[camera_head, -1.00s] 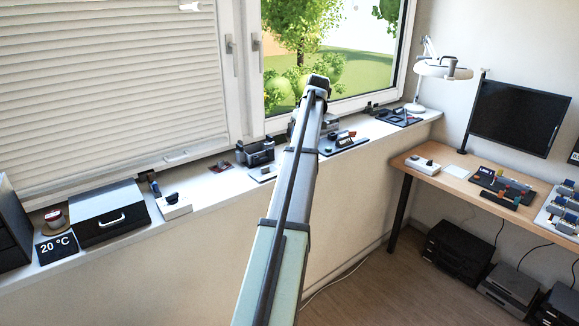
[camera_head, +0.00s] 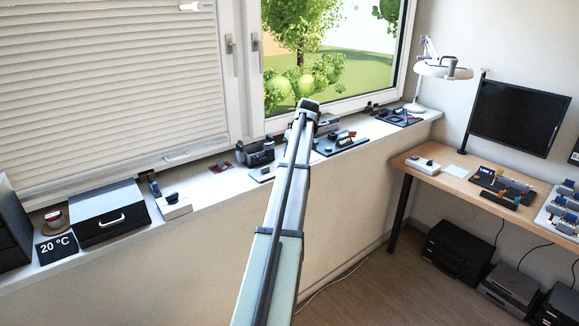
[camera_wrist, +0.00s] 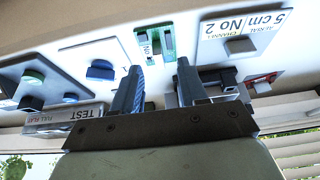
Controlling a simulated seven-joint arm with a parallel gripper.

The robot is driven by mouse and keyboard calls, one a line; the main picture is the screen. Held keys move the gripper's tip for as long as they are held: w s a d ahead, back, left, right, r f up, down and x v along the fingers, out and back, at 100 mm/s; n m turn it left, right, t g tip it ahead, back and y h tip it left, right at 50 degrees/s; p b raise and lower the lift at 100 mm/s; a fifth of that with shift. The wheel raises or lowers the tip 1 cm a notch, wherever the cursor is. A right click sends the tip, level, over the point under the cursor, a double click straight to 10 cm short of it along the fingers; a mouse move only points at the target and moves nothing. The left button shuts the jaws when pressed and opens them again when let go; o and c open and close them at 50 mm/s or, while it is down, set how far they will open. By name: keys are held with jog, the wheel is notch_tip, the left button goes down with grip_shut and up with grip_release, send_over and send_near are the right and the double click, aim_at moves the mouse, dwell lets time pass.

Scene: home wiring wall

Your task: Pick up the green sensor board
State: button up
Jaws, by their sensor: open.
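The green sensor board (camera_wrist: 166,44) shows in the wrist view, standing out on the pale sill near the top middle. A small white label with dark print is beside its left part. My gripper (camera_wrist: 160,66) is open, its two dark fingers apart and pointing toward the board. The board lies beyond the fingertips, roughly in line with the gap, and nothing is between the fingers that I can make out. In the head view the end of my arm is over the window sill (camera_head: 222,183). The board cannot be made out there, and my fingers are hidden.
In the wrist view, a white plate marked "5 cm No 2" (camera_wrist: 250,22) with a grey block is right of the board. A pale plate with a blue knob (camera_wrist: 100,71) is left. A box marked TEST (camera_wrist: 62,119) is near the left finger. The window stands behind the sill.

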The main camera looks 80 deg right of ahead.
jog(key=x, duration=0.4)
jog(key=shift+w+d+r, duration=0.1)
jog(key=shift+d, duration=0.1)
jog(key=shift+c, duration=0.3)
grip_shut()
